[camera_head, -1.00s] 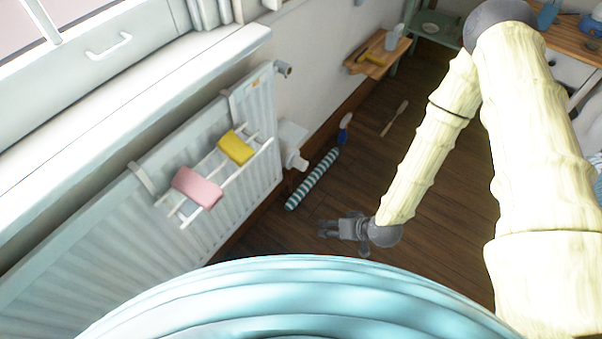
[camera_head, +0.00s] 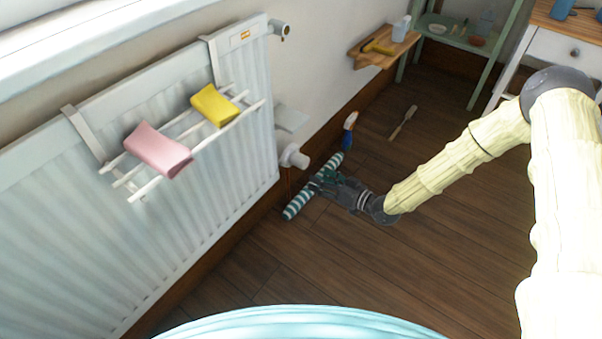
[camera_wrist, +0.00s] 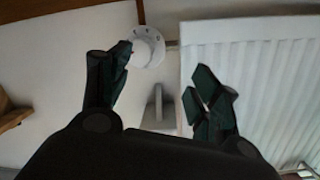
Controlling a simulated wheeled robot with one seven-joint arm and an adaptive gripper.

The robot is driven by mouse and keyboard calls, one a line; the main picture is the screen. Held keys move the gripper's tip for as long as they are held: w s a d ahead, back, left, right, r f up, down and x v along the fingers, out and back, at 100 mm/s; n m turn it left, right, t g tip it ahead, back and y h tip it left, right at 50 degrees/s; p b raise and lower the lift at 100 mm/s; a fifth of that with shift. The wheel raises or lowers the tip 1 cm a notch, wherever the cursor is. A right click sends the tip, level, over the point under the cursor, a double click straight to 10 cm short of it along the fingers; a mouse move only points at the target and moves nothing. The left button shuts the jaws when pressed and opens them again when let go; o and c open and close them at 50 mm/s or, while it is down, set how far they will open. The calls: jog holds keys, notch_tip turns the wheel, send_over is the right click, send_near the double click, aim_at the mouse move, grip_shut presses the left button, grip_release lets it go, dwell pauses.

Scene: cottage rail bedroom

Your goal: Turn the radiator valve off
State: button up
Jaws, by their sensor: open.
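The white radiator valve (camera_head: 293,157) sticks out at the lower right end of the radiator (camera_head: 225,150). In the wrist view it is a round white knob (camera_wrist: 150,47) with small dark marks on its face, close to the left fingertip. My gripper (camera_head: 318,181) is in front of and slightly below the valve in the head view, above the floor. Its dark fingers are spread and empty in the wrist view (camera_wrist: 162,80). The knob lies beyond the fingertips, left of the middle between them; I cannot tell whether the left finger touches it.
A rack on the radiator holds a pink cloth (camera_head: 158,150) and a yellow cloth (camera_head: 214,105). A striped roll (camera_head: 297,204) lies on the floor under my gripper. A spray bottle (camera_head: 349,127), a brush (camera_head: 403,122) and a wall shelf (camera_head: 385,52) are beyond. Floor to the right is clear.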

aim_at(307, 164)
jog(key=shift+n+t+y, duration=0.3)
jog(key=shift+n+y, duration=0.5)
jog(key=w+a+b, duration=0.1)
jog(key=w+b, duration=0.1)
jog(key=w, duration=0.1)
jog(key=w+a+f+b, duration=0.1)
jog(key=w+a+b, duration=0.1)
jog(key=w+b, duration=0.1)
jog(key=w+a+b, duration=0.2)
jog(key=shift+w+a+f+b, duration=0.25)
jog(key=shift+w+f+b, duration=0.1)
jog(key=shift+w+b, duration=0.05)
jog(key=shift+b+x, duration=0.3)
jog(key=shift+x, duration=0.7)
jog(key=shift+r, duration=0.15)
jog(key=shift+c, duration=0.3)
jog(key=c, duration=1)
